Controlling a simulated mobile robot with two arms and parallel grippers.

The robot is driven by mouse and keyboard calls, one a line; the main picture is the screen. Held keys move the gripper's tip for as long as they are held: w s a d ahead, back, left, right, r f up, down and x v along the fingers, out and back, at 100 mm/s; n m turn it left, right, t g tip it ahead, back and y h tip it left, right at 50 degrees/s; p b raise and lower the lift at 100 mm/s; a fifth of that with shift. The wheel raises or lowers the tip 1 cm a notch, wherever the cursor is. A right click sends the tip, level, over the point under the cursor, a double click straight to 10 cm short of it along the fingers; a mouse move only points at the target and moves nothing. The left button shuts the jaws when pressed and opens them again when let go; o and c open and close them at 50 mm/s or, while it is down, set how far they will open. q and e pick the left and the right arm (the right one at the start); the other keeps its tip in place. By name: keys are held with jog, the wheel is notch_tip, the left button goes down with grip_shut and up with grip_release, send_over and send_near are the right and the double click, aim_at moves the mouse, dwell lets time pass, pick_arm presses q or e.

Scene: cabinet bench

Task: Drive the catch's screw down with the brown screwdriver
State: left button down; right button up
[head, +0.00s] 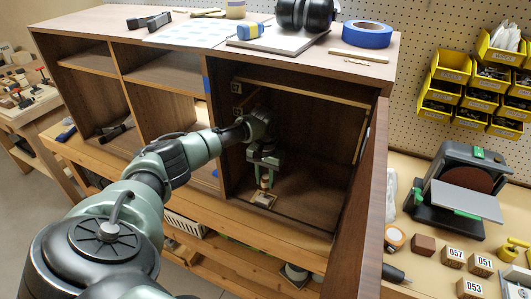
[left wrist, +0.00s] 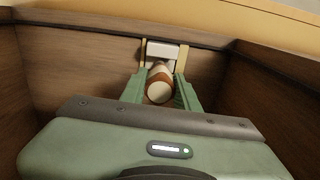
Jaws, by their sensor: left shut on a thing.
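My left gripper (head: 265,172) reaches into the open right-hand cabinet bay and points down. It is shut on the brown screwdriver (head: 266,183), whose brown and pale handle shows just below the fingers. The left wrist view shows the round handle end of the screwdriver (left wrist: 159,90) between the two green fingers (left wrist: 160,92). The catch (head: 263,199), a small pale piece, is at the bay's floor directly under the screwdriver. A pale block with tan sides, apparently the catch (left wrist: 162,51), shows behind the handle in the left wrist view. The screw and the screwdriver's tip are hidden.
The cabinet (head: 165,35) has side walls close around my left arm. Its open door (head: 370,205) stands out at the right. Blue tape (head: 367,34) and headphones (head: 305,13) lie on top. A sander (head: 458,185) and several labelled blocks occupy the right bench.

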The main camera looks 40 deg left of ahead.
pick_arm(q)
jog(key=shift+p, duration=0.45)
dwell(0.3)
jog(key=shift+f, duration=0.4)
dwell(0.9)
